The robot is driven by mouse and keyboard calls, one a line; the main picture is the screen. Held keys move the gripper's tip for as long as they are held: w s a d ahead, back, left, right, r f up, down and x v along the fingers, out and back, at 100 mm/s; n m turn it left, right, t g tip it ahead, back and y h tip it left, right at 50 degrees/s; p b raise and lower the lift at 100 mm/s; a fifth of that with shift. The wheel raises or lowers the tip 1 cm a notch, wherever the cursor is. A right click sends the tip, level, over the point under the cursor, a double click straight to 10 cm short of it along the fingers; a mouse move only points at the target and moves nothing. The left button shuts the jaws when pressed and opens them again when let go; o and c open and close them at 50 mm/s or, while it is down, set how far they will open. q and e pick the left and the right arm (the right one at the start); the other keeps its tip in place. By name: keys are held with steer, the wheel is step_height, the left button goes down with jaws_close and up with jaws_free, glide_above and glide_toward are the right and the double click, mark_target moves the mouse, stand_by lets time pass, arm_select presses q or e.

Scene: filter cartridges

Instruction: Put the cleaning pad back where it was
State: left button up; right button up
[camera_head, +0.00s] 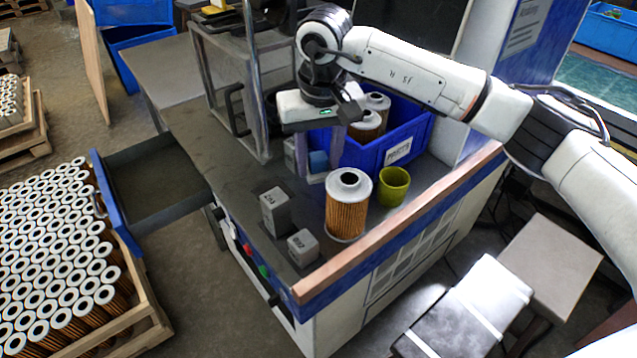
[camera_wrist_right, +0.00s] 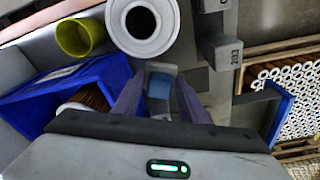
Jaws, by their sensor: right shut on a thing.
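The cleaning pad appears to be the small blue block (camera_head: 318,161) between the fingers of my right gripper (camera_head: 319,171). The blue block also shows between the fingers in the right wrist view (camera_wrist_right: 159,90). My right gripper points down and is shut on it, at the near left side of the blue parts bin (camera_head: 372,155). The fingers hide part of the pad, and I cannot tell whether it touches the bench top. My left gripper is not in view.
A filter cartridge (camera_head: 348,207) and a yellow-green cup (camera_head: 393,186) stand in front of the bin. Two grey blocks (camera_head: 275,211) (camera_head: 302,247) stand to the left. A framed fixture (camera_head: 228,85) rises behind. The bench's left part (camera_head: 200,140) is clear.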

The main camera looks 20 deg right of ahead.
mark_target(320, 159)
steer(key=shift+f+p, duration=0.3)
steer(key=shift+f, duration=3.1)
steer(key=shift+f, duration=0.25)
steer(key=o, duration=0.9)
steer(key=shift+r, duration=0.1)
steer(key=r, duration=0.4)
steer(key=s+r+b, duration=0.1)
steer(key=r, duration=0.7)
steer(key=shift+s+r, duration=0.15)
steer(key=shift+s, duration=0.05)
